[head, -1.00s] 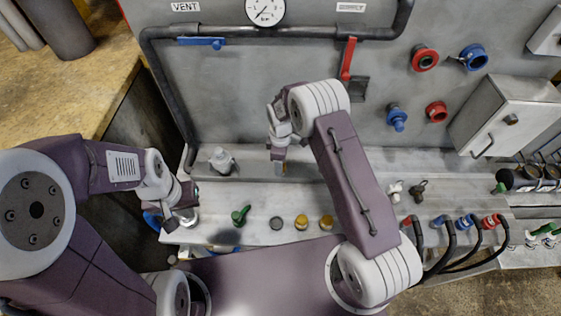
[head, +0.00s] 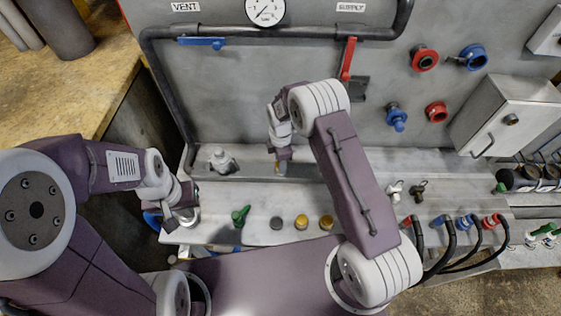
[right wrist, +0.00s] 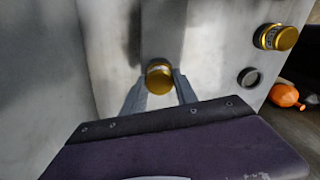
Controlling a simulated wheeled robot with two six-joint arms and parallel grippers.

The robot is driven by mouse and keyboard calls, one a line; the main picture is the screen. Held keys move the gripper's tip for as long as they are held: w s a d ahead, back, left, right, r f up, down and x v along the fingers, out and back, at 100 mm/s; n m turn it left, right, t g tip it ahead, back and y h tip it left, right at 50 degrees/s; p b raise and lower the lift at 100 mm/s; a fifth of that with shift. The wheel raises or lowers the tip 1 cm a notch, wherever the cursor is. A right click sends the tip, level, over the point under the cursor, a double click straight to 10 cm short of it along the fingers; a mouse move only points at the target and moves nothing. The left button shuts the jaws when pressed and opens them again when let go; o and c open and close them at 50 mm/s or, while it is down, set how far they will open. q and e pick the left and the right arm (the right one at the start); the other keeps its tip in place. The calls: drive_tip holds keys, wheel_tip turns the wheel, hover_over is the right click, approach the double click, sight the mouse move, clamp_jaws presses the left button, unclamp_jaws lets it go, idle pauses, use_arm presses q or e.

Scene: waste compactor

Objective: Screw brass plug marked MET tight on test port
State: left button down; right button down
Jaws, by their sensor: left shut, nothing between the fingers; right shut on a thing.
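My right gripper (head: 281,163) is at the ledge below the back panel, pointing down. It is shut on a brass plug (right wrist: 159,78), which shows between the fingertips in the right wrist view; its marking cannot be read. A small brass-coloured bit of the plug (head: 280,170) shows under the fingers in the head view. The test port is not clearly visible; I cannot tell whether the plug touches it. My left gripper (head: 184,213) is shut and empty at the left end of the bench, close to a pale metal fitting.
Two brass caps (head: 301,221) (head: 326,222), a grey cap (head: 277,223) and a green-handled part (head: 240,215) stand along the front of the bench. A pale grey fitting (head: 221,160) stands left of my right gripper. Hoses (head: 452,244) are at the right.

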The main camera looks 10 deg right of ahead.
drive_tip(key=m, duration=0.5)
drive_tip(key=m, duration=0.5)
drive_tip(key=m, duration=0.5)
drive_tip(key=shift+m, duration=0.3)
